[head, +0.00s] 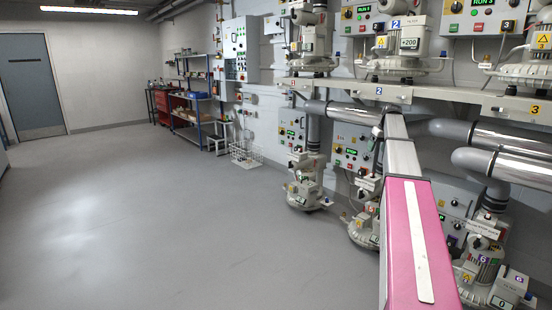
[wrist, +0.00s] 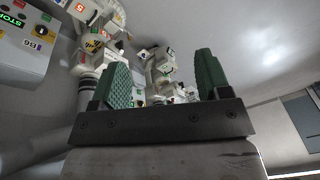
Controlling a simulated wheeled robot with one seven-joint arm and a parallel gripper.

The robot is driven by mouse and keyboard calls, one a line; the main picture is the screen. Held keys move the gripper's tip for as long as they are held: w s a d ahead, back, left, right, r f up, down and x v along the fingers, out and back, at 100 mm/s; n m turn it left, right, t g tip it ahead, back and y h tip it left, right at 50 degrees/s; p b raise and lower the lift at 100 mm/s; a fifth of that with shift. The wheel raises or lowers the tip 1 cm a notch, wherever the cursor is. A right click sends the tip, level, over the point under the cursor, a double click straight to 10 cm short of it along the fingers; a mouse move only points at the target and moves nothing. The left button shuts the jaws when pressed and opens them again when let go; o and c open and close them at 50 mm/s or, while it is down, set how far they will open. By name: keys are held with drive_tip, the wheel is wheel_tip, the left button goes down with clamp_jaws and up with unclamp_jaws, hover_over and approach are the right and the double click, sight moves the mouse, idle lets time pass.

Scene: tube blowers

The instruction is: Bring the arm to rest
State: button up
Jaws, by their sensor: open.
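My gripper (wrist: 160,82) shows in the wrist view with its two green ribbed fingers wide apart and nothing between them. The wrist view appears tilted or upside down. Beyond the fingers are blower units (wrist: 160,70), apart from the fingertips. In the head view my arm, with a pink and grey link, reaches forward at the right in front of the blowers. My gripper cannot be made out in the head view.
Blowers stand in two rows along the right wall, on a shelf (head: 420,97) and near the floor, with steel pipes (head: 510,140) and control boxes. A blue rack (head: 200,112) and a wire basket (head: 245,153) stand farther back. The grey floor (head: 130,210) at left is clear.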

drive_tip(key=s+a+f+m+g, duration=0.1)
drive_tip(key=s+a+f, duration=0.75)
drive_tip(key=f, duration=0.35)
drive_tip(key=s+a+f+m, duration=0.1)
drive_tip(key=s+a+f, duration=0.75)
drive_tip(key=f, duration=0.25)
drive_tip(key=s+a+f, duration=0.3)
drive_tip(key=s+f, duration=0.1)
drive_tip(key=s, duration=0.3)
drive_tip(key=s+a+f+h, duration=0.1)
drive_tip(key=s+a+f, duration=0.3)
drive_tip(key=s, duration=0.3)
drive_tip(key=s+a+f+g+h, duration=0.1)
drive_tip(key=s+a+f, duration=0.3)
drive_tip(key=s, duration=0.3)
drive_tip(key=shift+f+m, duration=0.4)
drive_tip(key=shift+f, duration=0.05)
